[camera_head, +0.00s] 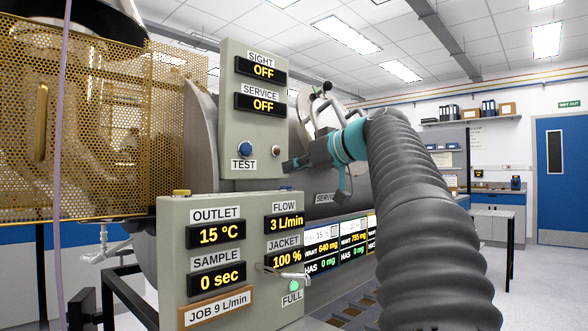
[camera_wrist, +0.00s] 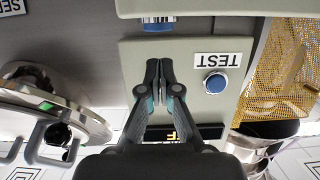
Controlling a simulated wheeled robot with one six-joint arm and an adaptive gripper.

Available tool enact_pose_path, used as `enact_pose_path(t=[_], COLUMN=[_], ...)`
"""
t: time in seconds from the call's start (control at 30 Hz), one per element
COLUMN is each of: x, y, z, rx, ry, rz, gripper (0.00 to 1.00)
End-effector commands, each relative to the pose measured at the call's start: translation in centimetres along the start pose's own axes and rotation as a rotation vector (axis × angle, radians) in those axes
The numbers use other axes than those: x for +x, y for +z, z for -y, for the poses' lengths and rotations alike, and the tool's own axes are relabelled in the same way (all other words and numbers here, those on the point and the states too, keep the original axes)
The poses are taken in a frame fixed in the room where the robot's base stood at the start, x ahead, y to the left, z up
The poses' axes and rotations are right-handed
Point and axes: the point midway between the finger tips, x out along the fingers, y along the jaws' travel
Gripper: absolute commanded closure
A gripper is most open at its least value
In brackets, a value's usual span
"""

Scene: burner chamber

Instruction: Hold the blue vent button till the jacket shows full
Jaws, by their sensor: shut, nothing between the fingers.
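A blue-capped part (camera_wrist: 158,23) shows at the box edge in the wrist view; no vent label is readable. Another blue button (camera_head: 244,149) on the upper panel is labelled TEST; it also shows in the wrist view (camera_wrist: 215,83). The JACKET display (camera_head: 286,257) reads 100 %, and the FULL lamp (camera_head: 294,286) glows green. My gripper (camera_head: 288,165) is shut and empty, right of TEST. Its closed fingertips (camera_wrist: 165,68) appear apart from the blue-capped part.
OUTLET reads 15 °C, SAMPLE 0 sec and FLOW 3 L/min; SIGHT and SERVICE read OFF. A perforated gold guard (camera_head: 90,140) stands left of the panels. A small metal lever (camera_head: 284,272) juts out near the JACKET display. Weight screens (camera_head: 322,250) lie behind my arm.

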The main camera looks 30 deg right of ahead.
Motion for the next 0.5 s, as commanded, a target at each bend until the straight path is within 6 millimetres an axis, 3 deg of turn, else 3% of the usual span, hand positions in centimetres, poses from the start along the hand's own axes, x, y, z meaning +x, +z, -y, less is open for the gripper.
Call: enact_pose_path(t=[0.3,0.5], x=[-6.4,-9.0], y=[0.0,-0.1], z=[0.0,0.1], rx=[-0.002,-0.003], ry=[0.005,0.004], rz=[-0.005,-0.006], gripper=[1.0,1.0])
